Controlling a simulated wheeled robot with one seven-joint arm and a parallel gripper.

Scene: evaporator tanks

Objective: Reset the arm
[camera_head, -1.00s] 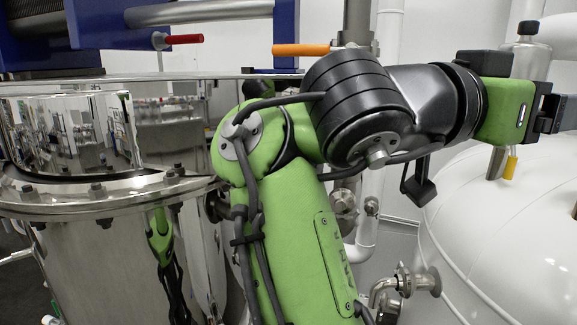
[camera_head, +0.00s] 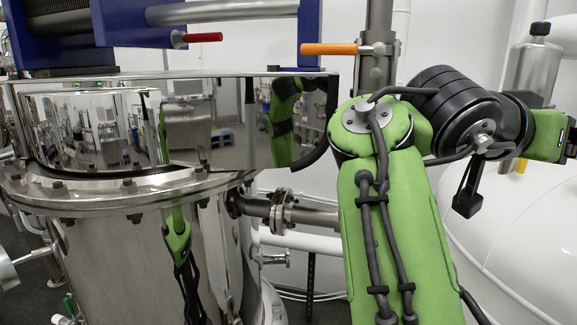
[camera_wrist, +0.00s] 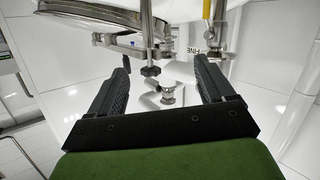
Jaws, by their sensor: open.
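My gripper (camera_wrist: 162,75) shows in the wrist view with its two dark fingers wide apart and nothing between them. Beyond the fingers are a clamp fitting (camera_wrist: 150,70) on a steel rod and the underside of a steel rim (camera_wrist: 95,12). In the head view my green arm stands right of the middle and bends toward the right edge. The gripper's fingers are out of that view.
A polished steel tank (camera_head: 100,260) with a bolted flange fills the left. Above it are a blue frame (camera_head: 310,35), a red handle (camera_head: 200,38) and an orange handle (camera_head: 330,49). A white tank (camera_head: 530,240) stands at right, behind my arm.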

